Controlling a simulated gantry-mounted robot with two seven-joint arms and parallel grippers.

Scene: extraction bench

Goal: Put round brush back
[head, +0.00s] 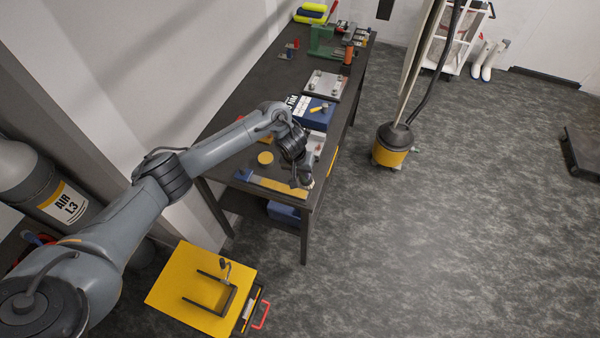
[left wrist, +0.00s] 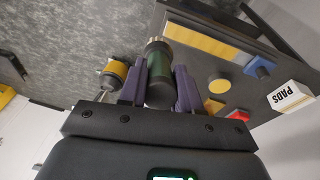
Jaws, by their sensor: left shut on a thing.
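In the left wrist view my left gripper (left wrist: 158,90) is shut on a dark green cylinder with a tan rim at its far end, which looks like the round brush (left wrist: 158,62). In the head view my left gripper (head: 303,181) is over the near end of the dark bench (head: 253,103), by the right end of a yellow strip (head: 275,186). The brush is mostly hidden there by the gripper, and I cannot tell whether it touches the bench. My right gripper is not in view.
A yellow disc (head: 265,158) and a blue block (head: 243,174) lie near the strip. A blue case (head: 313,113) and a tray (head: 325,84) sit farther back. A yellow-and-black vacuum (head: 391,148) stands right of the bench. Open floor lies beyond.

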